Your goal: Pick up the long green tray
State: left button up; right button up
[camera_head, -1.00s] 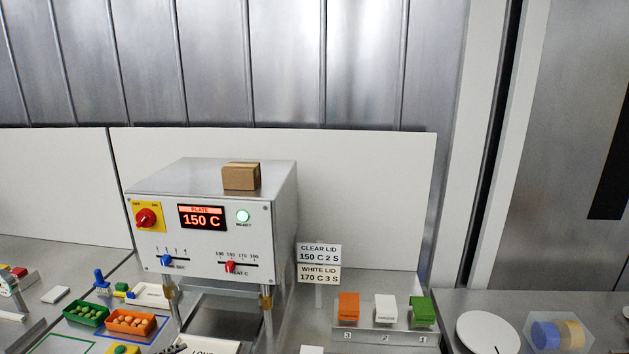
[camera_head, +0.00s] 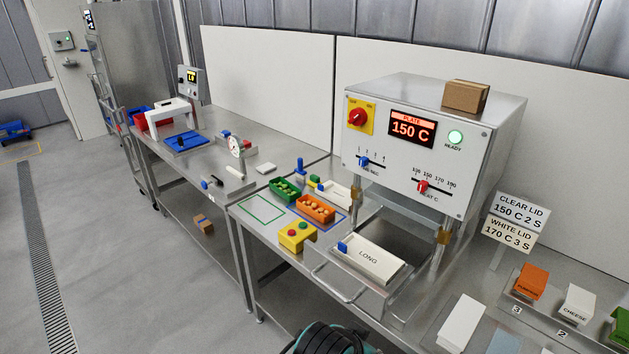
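The long green tray (camera_head: 280,191) sits on the metal bench left of the sealing machine, filled with small green pieces. It stands close beside an orange tray (camera_head: 316,207) of brownish pieces. A green-outlined rectangle (camera_head: 262,208) on the bench in front of the green tray is empty.
The sealing machine (camera_head: 430,140) stands right of the trays, with a white plate marked LONG (camera_head: 368,258) on its pulled-out frame. Labelled blocks and a lid sign (camera_head: 515,222) are at the right.

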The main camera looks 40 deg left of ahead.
aim_at(286, 190)
jog(key=u, duration=1.55)
jog(key=i+j+u, duration=0.55)
jog(key=i+u, duration=0.15)
jog(key=i+j+u, duration=0.1)
jog(key=i+u, duration=0.3)
jog(key=i+j+z, duration=0.1)
jog(key=i, duration=0.85)
jog(key=i+z, duration=0.15)
jog(key=z, duration=0.25)
jog(key=i+z, duration=0.15)
jog(key=z, duration=0.2)
jog(key=i+j+z, duration=0.1)
jog(key=z, duration=0.3)
jog(key=i+z, duration=0.15)
jog(key=z, duration=0.25)
jog(key=i+l+z, duration=0.1)
jog(key=z, duration=0.3)
jog(key=i+z, duration=0.15)
jog(key=z, duration=0.25)
jog(key=i+j+z, duration=0.15)
jog(key=z, duration=0.25)
